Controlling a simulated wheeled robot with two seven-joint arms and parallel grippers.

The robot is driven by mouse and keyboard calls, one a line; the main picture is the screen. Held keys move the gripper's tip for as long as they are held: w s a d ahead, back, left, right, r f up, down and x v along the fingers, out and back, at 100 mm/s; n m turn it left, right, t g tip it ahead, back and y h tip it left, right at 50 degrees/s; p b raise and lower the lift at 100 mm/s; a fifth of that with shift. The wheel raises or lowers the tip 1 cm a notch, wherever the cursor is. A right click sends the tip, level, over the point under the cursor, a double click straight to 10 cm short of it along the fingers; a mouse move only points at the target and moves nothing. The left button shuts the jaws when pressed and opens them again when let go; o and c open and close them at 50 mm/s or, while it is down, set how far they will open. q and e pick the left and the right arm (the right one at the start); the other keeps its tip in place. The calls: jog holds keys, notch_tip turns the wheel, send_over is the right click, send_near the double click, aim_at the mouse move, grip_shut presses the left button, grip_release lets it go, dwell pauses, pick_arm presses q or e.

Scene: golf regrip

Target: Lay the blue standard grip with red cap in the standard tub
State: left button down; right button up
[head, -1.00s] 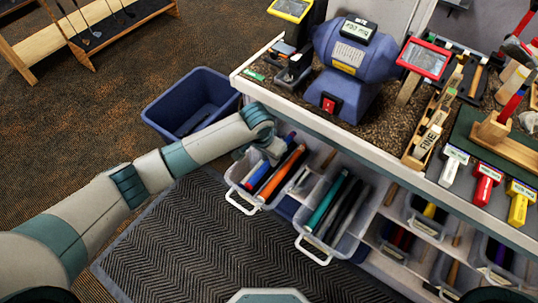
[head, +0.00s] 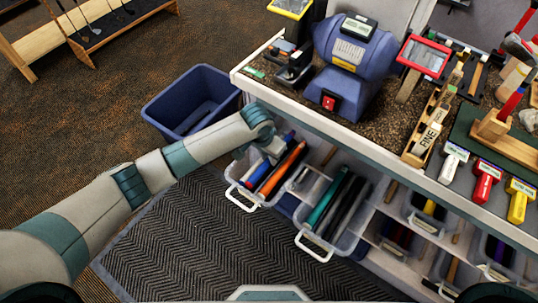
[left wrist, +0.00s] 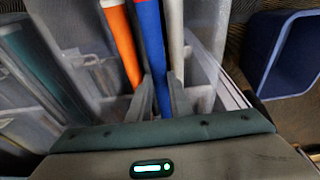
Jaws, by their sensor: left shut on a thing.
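The blue grip with a red end (left wrist: 151,40) shows in the left wrist view, between the two fingers of my left gripper (left wrist: 160,92), which is shut on it. In the head view, the blue grip (head: 258,173) is partly hidden by my left gripper (head: 272,156), which is down inside the left clear tub (head: 235,182). An orange grip (head: 282,168) lies beside it in this tub, and in the left wrist view a pale grip (left wrist: 176,35) is on its other side. I cannot read a label on the tub. My right gripper is not in view.
A second clear tub (head: 316,242) with teal and black grips stands to the right. The bench (head: 330,132) overhangs the tubs. A blue bin (head: 165,112) stands on the floor to the left. More tubs sit on the shelf at right. The dark mat in front is clear.

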pick_arm(q)
jog(key=shift+f, duration=0.1)
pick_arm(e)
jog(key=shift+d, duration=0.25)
pick_arm(q)
jog(key=c, duration=1.5)
grip_release()
jog(key=shift+c, duration=0.2)
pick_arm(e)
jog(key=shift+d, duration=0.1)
pick_arm(q)
jog(key=b+v, duration=0.1)
jog(key=v, duration=1.6)
jog(key=shift+r+b, duration=0.2)
jog(key=shift+b, duration=0.2)
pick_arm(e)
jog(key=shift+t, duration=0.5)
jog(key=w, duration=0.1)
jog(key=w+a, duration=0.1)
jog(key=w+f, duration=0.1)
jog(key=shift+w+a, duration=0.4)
pick_arm(q)
jog(key=shift+s, duration=0.1)
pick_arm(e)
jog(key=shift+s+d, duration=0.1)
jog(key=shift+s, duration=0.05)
pick_arm(q)
jog(key=shift+d+f, duration=0.1)
